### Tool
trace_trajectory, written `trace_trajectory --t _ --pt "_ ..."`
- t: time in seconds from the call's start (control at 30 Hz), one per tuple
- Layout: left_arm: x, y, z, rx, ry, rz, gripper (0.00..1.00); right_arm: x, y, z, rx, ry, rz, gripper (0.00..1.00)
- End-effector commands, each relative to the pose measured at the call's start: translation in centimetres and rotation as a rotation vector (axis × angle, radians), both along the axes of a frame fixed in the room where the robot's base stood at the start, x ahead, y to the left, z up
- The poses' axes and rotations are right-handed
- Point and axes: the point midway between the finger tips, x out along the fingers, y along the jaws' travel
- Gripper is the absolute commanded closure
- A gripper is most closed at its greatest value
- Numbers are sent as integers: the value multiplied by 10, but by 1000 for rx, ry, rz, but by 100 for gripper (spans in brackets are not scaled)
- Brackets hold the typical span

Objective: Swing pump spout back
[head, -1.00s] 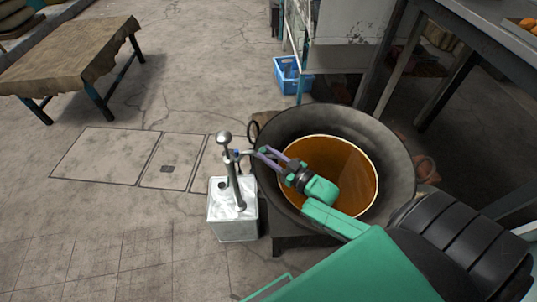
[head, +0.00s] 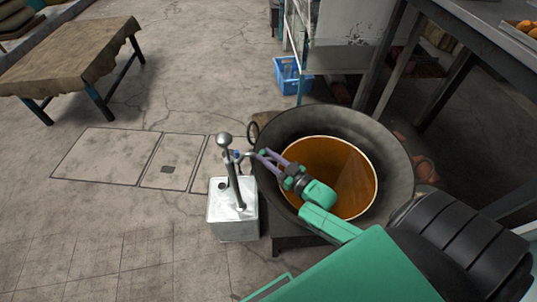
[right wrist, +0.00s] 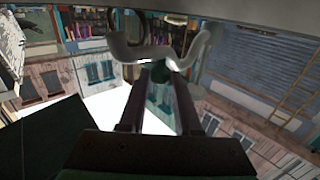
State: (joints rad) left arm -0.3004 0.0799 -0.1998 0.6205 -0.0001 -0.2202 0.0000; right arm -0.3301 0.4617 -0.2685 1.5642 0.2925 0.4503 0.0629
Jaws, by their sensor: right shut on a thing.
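A pale metal canister (head: 234,222) stands on the floor left of the wok. An upright hand pump (head: 235,185) with a round knob (head: 224,139) rises from its top. The pump's thin spout (head: 246,154) points right, toward the wok's rim. My right gripper (head: 262,154) reaches over the wok from the right and is shut on the spout near its outer end. In the right wrist view the grey, curved spout (right wrist: 135,53) crosses at the fingertips (right wrist: 160,68). The exact contact is dark and partly hidden by the fingers. My left gripper is not in view.
A large dark wok (head: 395,165) holding brown-orange liquid (head: 350,165) lies under my right forearm. A blue crate (head: 289,78) and a shelf stand behind it. A cloth-covered table (head: 70,55) is at the back left. The floor left of the canister is clear.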

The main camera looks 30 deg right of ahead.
Motion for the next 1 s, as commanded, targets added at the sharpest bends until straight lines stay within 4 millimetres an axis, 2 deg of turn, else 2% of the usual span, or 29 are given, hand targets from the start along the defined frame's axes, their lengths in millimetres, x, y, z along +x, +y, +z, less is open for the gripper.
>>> trace_trajectory --t 0.03,0.1,0.23,0.4,0.7,0.73,0.77,0.8,1.0 --pt "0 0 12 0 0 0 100 -4 4 6 9 3 -29 100" --pt "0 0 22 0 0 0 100 -9 8 6 10 5 -76 100" --pt "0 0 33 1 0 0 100 -17 15 5 8 3 -160 100" --pt "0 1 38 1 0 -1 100 -23 20 1 2 7 -219 100" --pt "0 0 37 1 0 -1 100 -23 20 -1 -2 6 -222 100" --pt "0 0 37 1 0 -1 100 -23 20 -1 -2 6 -222 57" --pt "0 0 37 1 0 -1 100 -23 20 -1 -2 6 -222 46" --pt "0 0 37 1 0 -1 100 -23 20 0 -1 6 -222 39" --pt "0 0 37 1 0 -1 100 -23 20 0 -1 6 -222 39"
